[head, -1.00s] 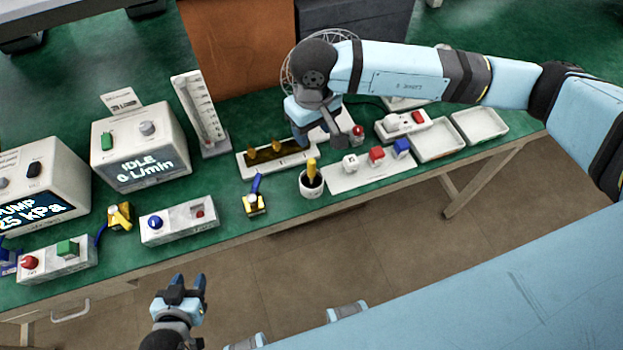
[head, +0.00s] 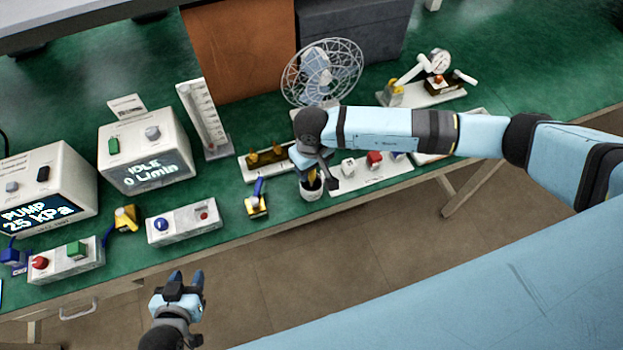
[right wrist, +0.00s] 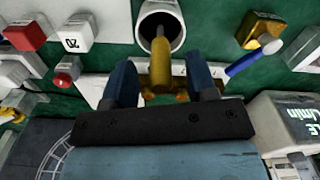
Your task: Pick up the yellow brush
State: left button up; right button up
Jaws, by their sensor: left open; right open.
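The yellow brush (right wrist: 160,65) stands handle-up in a white cup (head: 311,192) near the front edge of the green bench. In the right wrist view the cup (right wrist: 160,18) is at the top, and the brush handle lies between my two blue fingers. My right gripper (right wrist: 163,80) is open around the handle, with a gap on each side. In the head view my right gripper (head: 318,172) is over the cup and hides most of the brush. My left gripper (head: 187,277) is open and empty, in front of the bench.
A white plate with white, red and blue knobs (head: 374,160) is right of the cup. A yellow-and-blue valve (head: 257,203) is left of it. A wire-guarded fan (head: 322,72) stands behind. Floor (head: 340,250) is clear in front.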

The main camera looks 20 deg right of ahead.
jog(key=shift+f, duration=0.1)
jog(key=shift+c, duration=0.4)
grip_shut()
notch_tip(320, 180, up, 28)
jog(key=b, duration=0.2)
jog(key=shift+f+b, duration=0.2)
jog(key=shift+b, duration=0.15)
dwell(0.6)
